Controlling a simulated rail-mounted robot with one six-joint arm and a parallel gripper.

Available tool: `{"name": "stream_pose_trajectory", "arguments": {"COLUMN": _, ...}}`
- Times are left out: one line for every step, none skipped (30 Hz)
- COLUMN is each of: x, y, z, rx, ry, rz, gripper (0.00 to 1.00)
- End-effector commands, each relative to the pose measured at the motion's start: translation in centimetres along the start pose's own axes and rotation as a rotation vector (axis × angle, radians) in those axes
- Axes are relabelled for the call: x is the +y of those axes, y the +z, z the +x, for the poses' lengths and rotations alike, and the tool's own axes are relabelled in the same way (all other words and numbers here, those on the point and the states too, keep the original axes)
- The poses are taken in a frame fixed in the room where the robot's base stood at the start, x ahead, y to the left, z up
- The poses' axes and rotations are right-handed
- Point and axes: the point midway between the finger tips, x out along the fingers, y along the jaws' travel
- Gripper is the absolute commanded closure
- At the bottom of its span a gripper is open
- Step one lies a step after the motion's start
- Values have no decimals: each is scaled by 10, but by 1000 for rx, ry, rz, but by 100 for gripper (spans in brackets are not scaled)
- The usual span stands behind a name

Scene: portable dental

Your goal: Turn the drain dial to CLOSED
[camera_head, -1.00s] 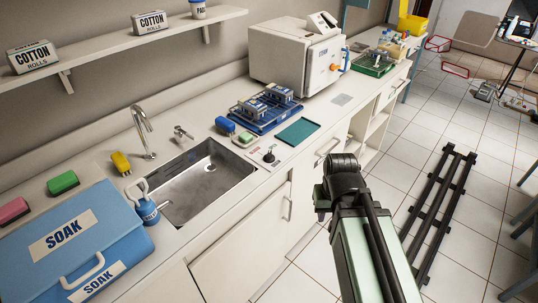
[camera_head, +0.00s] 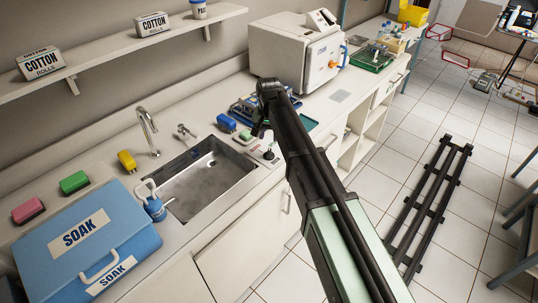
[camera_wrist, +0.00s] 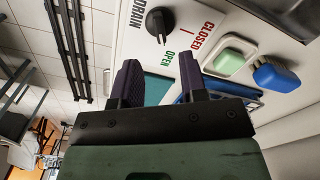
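The drain dial is a black knob (camera_wrist: 158,20) on a white plate lettered DRAIN, CLOSED in red and OPEN in green, in the wrist view. Its narrow end points down toward the OPEN lettering, away from CLOSED. In the head view the dial (camera_head: 269,155) sits on the counter right of the sink. My gripper (camera_wrist: 158,60) is open, its two dark fingers apart with nothing between them. The dial lies beyond the fingertips, and they appear not to touch it. In the head view my gripper (camera_head: 261,129) is over the counter near the dial, partly hidden by my arm.
The metal sink (camera_head: 190,190) lies left of the dial. A green soap bar in a dish (camera_wrist: 230,62) and a blue object (camera_wrist: 275,77) lie beside the plate. My arm partly covers the blue rack (camera_head: 243,107) and the teal mat (camera_head: 307,123).

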Motion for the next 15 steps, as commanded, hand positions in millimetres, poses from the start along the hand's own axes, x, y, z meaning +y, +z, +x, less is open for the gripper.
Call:
{"name": "stream_pose_trajectory", "arguments": {"x": 0, "y": 0, "z": 25, "rx": 0, "ry": 0, "rz": 0, "gripper": 61}}
{"name": "stream_pose_trajectory", "arguments": {"x": 0, "y": 0, "z": 33, "rx": 0, "ry": 0, "rz": 0, "gripper": 61}}
{"name": "stream_pose_trajectory", "arguments": {"x": 0, "y": 0, "z": 43, "rx": 0, "ry": 0, "rz": 0, "gripper": 61}}
{"name": "stream_pose_trajectory", "arguments": {"x": 0, "y": 0, "z": 50, "rx": 0, "ry": 0, "rz": 0, "gripper": 61}}
{"name": "stream_pose_trajectory", "arguments": {"x": 0, "y": 0, "z": 56, "rx": 0, "ry": 0, "rz": -1, "gripper": 61}}
{"name": "stream_pose_trajectory", "arguments": {"x": 0, "y": 0, "z": 64, "rx": 0, "ry": 0, "rz": -1, "gripper": 61}}
{"name": "stream_pose_trajectory", "arguments": {"x": 0, "y": 0, "z": 68, "rx": 0, "ry": 0, "rz": -1, "gripper": 61}}
{"name": "stream_pose_trajectory", "arguments": {"x": 0, "y": 0, "z": 72, "rx": 0, "ry": 0, "rz": -1, "gripper": 61}}
{"name": "stream_pose_trajectory", "arguments": {"x": 0, "y": 0, "z": 75, "rx": 0, "ry": 0, "rz": -1, "gripper": 61}}
{"name": "stream_pose_trajectory", "arguments": {"x": 0, "y": 0, "z": 76, "rx": 0, "ry": 0, "rz": -1, "gripper": 61}}
{"name": "stream_pose_trajectory", "arguments": {"x": 0, "y": 0, "z": 77, "rx": 0, "ry": 0, "rz": -1, "gripper": 61}}
{"name": "stream_pose_trajectory", "arguments": {"x": 0, "y": 0, "z": 77, "rx": 0, "ry": 0, "rz": -1, "gripper": 61}}
{"name": "stream_pose_trajectory", "arguments": {"x": 0, "y": 0, "z": 76, "rx": 0, "ry": 0, "rz": -1, "gripper": 61}}
{"name": "stream_pose_trajectory", "arguments": {"x": 0, "y": 0, "z": 76, "rx": 0, "ry": 0, "rz": -1, "gripper": 61}}
{"name": "stream_pose_trajectory", "arguments": {"x": 0, "y": 0, "z": 75, "rx": 0, "ry": 0, "rz": -1, "gripper": 61}}
